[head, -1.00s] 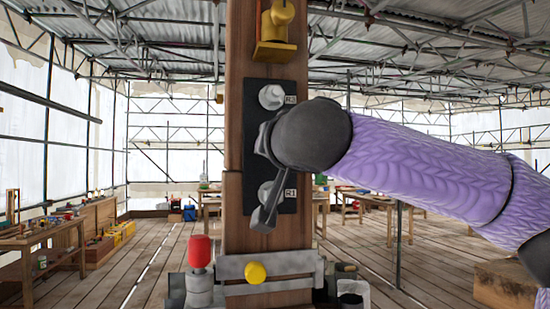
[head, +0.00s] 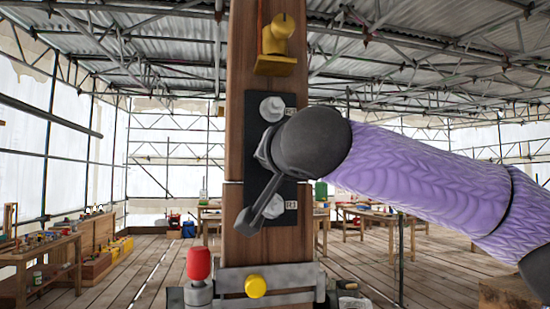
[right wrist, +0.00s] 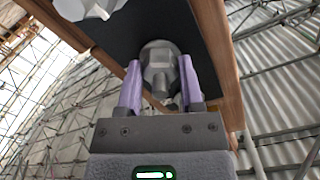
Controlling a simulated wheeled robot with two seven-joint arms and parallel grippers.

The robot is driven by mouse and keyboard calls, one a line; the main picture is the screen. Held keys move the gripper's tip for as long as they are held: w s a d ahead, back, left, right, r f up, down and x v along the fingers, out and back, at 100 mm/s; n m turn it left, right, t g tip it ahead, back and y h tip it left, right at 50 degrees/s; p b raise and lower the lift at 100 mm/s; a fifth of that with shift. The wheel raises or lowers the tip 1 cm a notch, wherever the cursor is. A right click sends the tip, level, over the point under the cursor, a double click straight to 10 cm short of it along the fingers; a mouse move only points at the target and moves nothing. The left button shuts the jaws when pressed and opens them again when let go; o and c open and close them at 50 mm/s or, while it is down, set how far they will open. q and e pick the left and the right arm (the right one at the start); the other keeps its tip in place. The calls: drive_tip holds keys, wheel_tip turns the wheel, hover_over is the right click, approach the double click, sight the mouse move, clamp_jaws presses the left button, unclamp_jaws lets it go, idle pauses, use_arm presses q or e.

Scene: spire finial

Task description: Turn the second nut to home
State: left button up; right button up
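A black plate (head: 255,172) on an upright wooden post carries a column of pale grey nuts. The upper nut (head: 272,108) and the lower nut (head: 273,213) show in the head view; the middle, second nut is hidden there by my right gripper (head: 264,146). In the right wrist view the second nut (right wrist: 160,56) sits between the purple fingers of my right gripper (right wrist: 160,75), which close against its sides. My left gripper is not in view.
A yellow fitting (head: 275,62) is on the post above the plate. Below are a grey clamp bar (head: 295,278) with a yellow knob (head: 256,287) and a red-capped part (head: 199,264). Workbenches (head: 45,258) stand well behind.

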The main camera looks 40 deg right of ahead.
drive_tip(key=o, duration=0.4)
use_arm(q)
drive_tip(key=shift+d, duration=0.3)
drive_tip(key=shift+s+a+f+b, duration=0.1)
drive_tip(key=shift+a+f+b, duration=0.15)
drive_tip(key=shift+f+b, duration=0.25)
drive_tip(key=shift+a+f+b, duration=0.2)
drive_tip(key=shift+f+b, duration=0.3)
use_arm(e)
drive_tip(key=v, duration=1)
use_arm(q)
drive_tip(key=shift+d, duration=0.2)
use_arm(e)
drive_tip(key=shift+d, duration=0.1)
